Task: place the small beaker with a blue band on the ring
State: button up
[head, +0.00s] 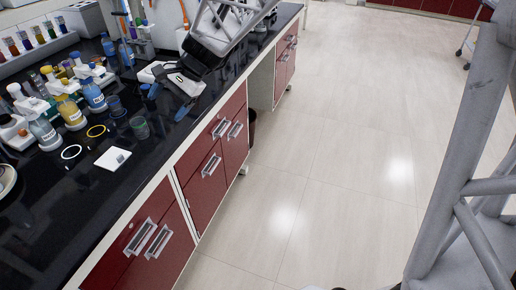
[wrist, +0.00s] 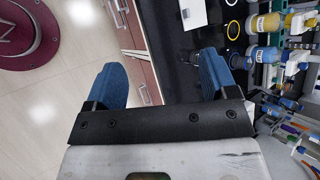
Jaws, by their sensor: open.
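Blue- and yellow-labelled bottles (head: 71,113) stand left of the beakers, with racks of vials behind. A small white plate (head: 113,159) lies near the bench edge. Red drawers (head: 205,165) are below. The bench front is mostly clear.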

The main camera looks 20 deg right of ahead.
jog(key=s+d+n+t+h, duration=0.1)
jog(key=s+d+n+h, duration=0.3)
jog(key=s, duration=0.9)
jog(key=s+d+n+t+h, duration=0.1)
jog(key=s+d+n+h, duration=0.3)
jog(key=s+d, duration=0.5)
jog(key=s, duration=0.5)
jog(key=shift+s+d+h, duration=0.15)
jog(key=shift+d+h, duration=0.15)
jog(key=shift+d, duration=0.05)
jog(key=shift+c, duration=0.4)
